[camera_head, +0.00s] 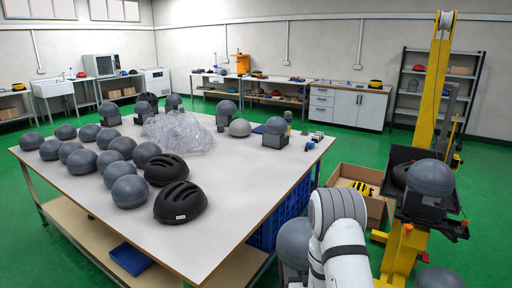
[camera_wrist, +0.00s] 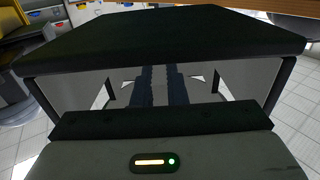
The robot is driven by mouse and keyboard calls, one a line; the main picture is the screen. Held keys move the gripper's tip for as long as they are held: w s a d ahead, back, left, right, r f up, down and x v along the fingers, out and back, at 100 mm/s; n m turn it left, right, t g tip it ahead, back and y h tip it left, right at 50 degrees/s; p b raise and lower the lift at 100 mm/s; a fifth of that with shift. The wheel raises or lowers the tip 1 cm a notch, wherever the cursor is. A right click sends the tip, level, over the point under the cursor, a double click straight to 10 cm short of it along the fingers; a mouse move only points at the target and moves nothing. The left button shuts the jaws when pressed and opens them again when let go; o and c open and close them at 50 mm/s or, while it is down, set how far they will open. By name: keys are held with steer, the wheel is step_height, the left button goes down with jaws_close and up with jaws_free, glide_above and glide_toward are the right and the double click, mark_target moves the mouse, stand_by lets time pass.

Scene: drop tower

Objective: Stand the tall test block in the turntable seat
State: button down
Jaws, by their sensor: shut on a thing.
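In the wrist view my gripper (camera_wrist: 158,88) is shut. A wide, dark, flat-faced block (camera_wrist: 160,35) lies across the view just beyond it. I take this for the tall test block, held in the jaws; its full height and far end do not show. In the head view my white arm reaches down at the bottom right, and the gripper and the held block are not visible there. I cannot make out the turntable seat clearly in either view.
A yellow drop tower (camera_head: 424,85) stands at the right, with a grey headform (camera_head: 430,177) on a dark mount. A large table (camera_head: 225,195) at the left bears several headforms and a black helmet (camera_head: 181,203). A cardboard box (camera_head: 345,180) is on the green floor between them.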

steer(key=s+r, duration=0.1)
steer(key=s, duration=0.2)
steer(key=s+r, duration=0.1)
steer(key=shift+s+r, duration=0.35)
steer(key=shift+a, duration=0.15)
stand_by(0.6)
